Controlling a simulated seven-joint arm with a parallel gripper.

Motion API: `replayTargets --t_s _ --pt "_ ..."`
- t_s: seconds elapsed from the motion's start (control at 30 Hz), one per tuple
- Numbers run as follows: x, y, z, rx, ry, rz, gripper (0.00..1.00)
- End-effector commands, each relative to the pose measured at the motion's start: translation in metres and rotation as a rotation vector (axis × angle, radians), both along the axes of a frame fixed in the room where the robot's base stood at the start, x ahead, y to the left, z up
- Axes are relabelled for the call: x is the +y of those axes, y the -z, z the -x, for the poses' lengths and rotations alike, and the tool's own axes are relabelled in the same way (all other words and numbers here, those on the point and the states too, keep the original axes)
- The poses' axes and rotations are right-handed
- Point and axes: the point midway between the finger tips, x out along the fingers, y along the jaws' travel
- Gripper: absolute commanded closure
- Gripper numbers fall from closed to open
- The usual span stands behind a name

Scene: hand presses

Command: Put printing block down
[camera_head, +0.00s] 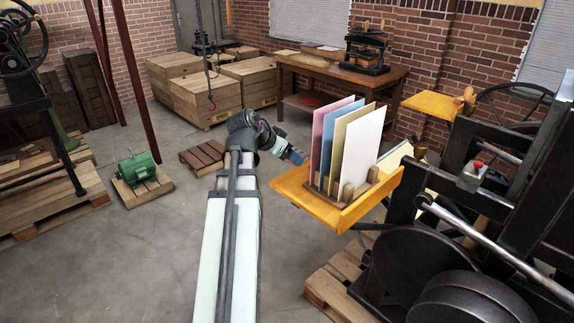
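My arm reaches up the middle of the view and bends right at a dark joint. My gripper (296,156) is at its end, just left of the pink board in a wooden rack. The gripper end looks small, dark and bluish, and its fingers cannot be made out. I cannot tell whether it is open or shut, or whether it holds anything. No printing block can be clearly picked out; one could be hidden at the gripper or behind the boards.
An orange tray (287,192) on the black press (425,267) carries the rack (346,191) with pink (328,125), blue, yellowish and white boards (362,146). A wooden table (330,70) with a small black press (367,50) stands behind. Floor is clear at left front.

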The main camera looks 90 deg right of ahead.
Motion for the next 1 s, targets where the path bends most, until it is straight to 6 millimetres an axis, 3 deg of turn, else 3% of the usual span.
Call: replayTargets --t_s 0.2,0.57,0.77,1.0 --pt "-0.001 -0.019 0.0 0.001 -0.001 0.001 0.64" --pt "-0.003 -0.023 -0.01 0.0 -0.015 -0.001 0.64" --pt "-0.013 -0.024 -0.053 0.0 -0.077 -0.001 0.64" --pt "-0.023 -0.024 -0.128 -0.001 -0.182 -0.001 0.64"
